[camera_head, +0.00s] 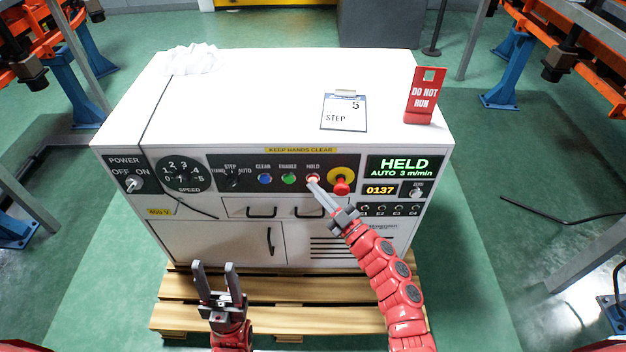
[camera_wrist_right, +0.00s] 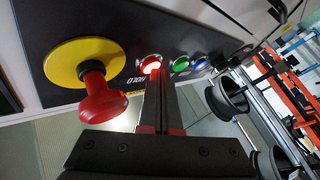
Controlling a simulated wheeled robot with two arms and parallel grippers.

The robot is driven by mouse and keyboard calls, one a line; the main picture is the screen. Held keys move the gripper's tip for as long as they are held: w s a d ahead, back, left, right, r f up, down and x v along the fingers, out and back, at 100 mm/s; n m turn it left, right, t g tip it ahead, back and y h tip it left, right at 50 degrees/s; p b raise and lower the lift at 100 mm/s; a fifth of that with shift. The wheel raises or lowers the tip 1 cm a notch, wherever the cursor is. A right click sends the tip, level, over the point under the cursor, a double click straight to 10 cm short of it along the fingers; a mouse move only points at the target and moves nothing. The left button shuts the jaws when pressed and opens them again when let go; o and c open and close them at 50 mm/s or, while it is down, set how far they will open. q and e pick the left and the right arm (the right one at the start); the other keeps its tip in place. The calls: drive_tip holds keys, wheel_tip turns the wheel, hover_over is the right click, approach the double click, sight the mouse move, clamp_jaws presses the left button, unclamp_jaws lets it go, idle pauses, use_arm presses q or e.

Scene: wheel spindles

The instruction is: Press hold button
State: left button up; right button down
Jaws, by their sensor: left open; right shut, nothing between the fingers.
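The hold button (camera_head: 313,178) is on the black panel of the white cabinet, under the label HOLD, and is lit red. My right gripper (camera_head: 312,186) is shut and empty, its fingertips at the button's lower edge; contact looks likely but cannot be told for sure. In the right wrist view the lit hold button (camera_wrist_right: 151,65) is right at the tips of the fingers (camera_wrist_right: 154,80), which hide its lower part. The display (camera_head: 404,168) reads HELD, AUTO 3 m/min. My left gripper (camera_head: 216,268) is open and empty, low in front of the cabinet.
A red emergency knob on a yellow disc (camera_head: 341,181) sits just right of the hold button. Green (camera_head: 289,178) and blue (camera_head: 265,178) buttons are left.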

idle(0.4)
drive_tip(key=shift+s+p, duration=0.45)
drive_tip(key=shift+s, duration=0.25)
drive_tip(key=s+p, duration=0.1)
drive_tip(key=s, duration=0.4)
drive_tip(key=shift+p, duration=0.35)
idle(0.5)
